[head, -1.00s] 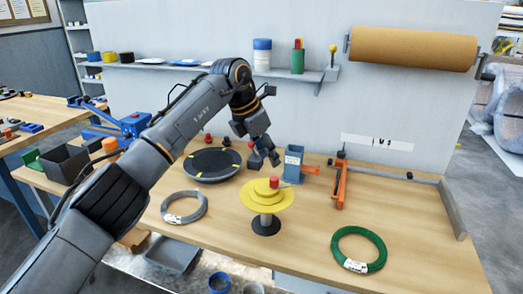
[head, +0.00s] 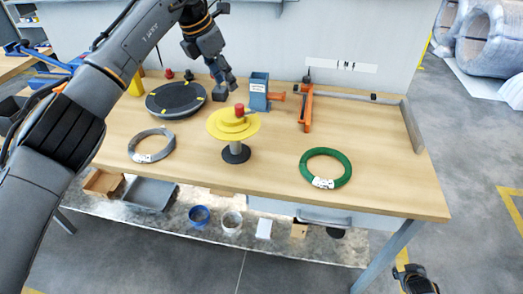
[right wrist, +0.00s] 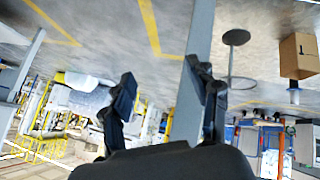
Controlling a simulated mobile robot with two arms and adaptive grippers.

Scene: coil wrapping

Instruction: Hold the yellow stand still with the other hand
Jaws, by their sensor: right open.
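The yellow stand (head: 222,126) is upright on the bench in the head view, with stepped yellow discs, a red knob, a grey post and a round black base. My left gripper (head: 226,87) is above and behind it, near the black turntable, apart from the stand; its fingers look spread and empty. My right gripper (right wrist: 163,95) is open in the right wrist view, with nothing between its fingers. Part of my right arm shows low at the right of the head view, beyond the bench's front edge and far from the stand.
A grey coil (head: 152,146) lies left of the stand and a green coil (head: 325,168) lies right. The black turntable (head: 183,97), a blue block (head: 259,92) and an orange clamp (head: 306,106) stand behind. The wooden bench top (head: 270,190) is clear in front.

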